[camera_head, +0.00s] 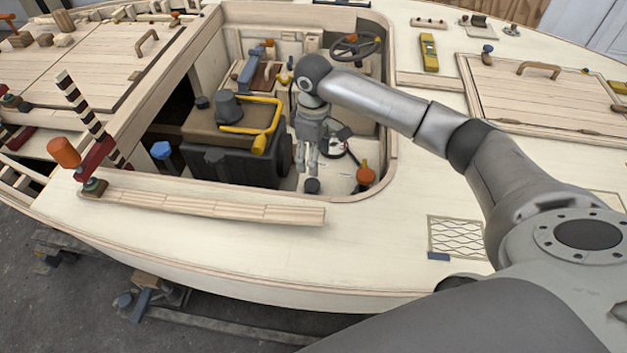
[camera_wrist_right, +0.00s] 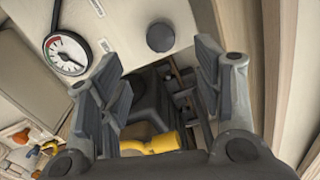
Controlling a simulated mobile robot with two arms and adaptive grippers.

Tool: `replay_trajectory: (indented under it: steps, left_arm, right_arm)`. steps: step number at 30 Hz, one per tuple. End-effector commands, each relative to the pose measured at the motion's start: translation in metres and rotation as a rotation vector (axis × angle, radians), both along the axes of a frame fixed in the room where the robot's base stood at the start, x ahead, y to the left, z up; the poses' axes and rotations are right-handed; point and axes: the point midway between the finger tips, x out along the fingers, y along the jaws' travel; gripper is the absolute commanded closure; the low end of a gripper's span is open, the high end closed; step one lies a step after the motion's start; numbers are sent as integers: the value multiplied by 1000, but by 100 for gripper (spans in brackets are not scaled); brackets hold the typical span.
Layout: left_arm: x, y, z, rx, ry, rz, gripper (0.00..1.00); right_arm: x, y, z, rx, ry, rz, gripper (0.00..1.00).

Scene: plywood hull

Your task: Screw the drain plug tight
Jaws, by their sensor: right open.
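A dark round knob, which looks like the drain plug (camera_head: 312,186), stands on the pale floor of the open cockpit well. It also shows as a dark disc, the drain plug (camera_wrist_right: 160,37), in the right wrist view, beyond the fingertips and between their lines. My right gripper (camera_head: 307,168) points down into the well just above the plug, apart from it. Its two fingers (camera_wrist_right: 158,75) are spread and hold nothing in the wrist view. How far the plug is screwed in cannot be told. My left gripper is not in view.
A black engine box (camera_head: 235,165) with a yellow handle (camera_head: 262,128) stands left of the gripper. An orange-topped knob (camera_head: 365,174) is to the right. A round gauge (camera_wrist_right: 67,53) lies near the left finger. The well's front rim (camera_head: 350,197) is close to the plug.

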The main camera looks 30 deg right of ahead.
Motion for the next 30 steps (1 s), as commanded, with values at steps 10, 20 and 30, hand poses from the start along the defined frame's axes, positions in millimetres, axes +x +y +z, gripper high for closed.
replay_trajectory:
  steps: [10,20,30]
  left_arm:
    - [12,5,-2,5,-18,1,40]
    - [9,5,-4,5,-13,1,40]
    - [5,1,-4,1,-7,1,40]
  right_arm:
    - [-1,0,-62,-1,4,1,40]
    - [-1,0,-101,-1,2,3,40]
    - [-1,0,-103,-1,2,4,43]
